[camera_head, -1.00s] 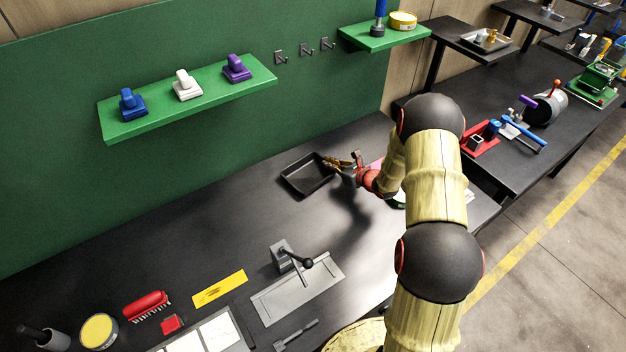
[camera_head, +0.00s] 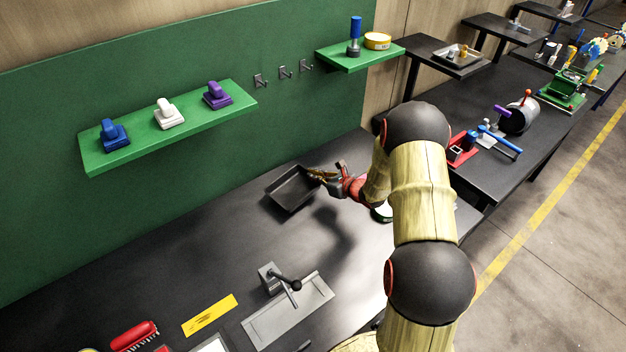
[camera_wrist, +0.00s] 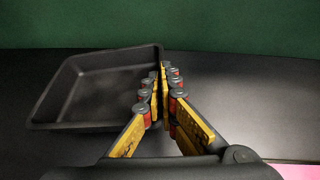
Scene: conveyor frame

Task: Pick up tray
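The tray (camera_head: 275,199) is dark, shallow and rectangular, near the back of the black workbench below the green wall. My gripper (camera_head: 318,174) is at its right side. In the wrist view the tray (camera_wrist: 85,127) lies to the left of the fingers, its right wall running in between the fingertips. My gripper (camera_wrist: 159,85) has its yellow fingers brought together on that wall, one inside the tray and one outside. The tray looks empty. Its underside is hidden, so its exact height over the bench is hard to tell.
A grey vise-like fixture (camera_head: 284,318) and a yellow sheet (camera_head: 210,315) lie nearer on the bench. A green shelf (camera_head: 120,160) with blue, white and purple items is on the wall. Bench left of the tray is clear.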

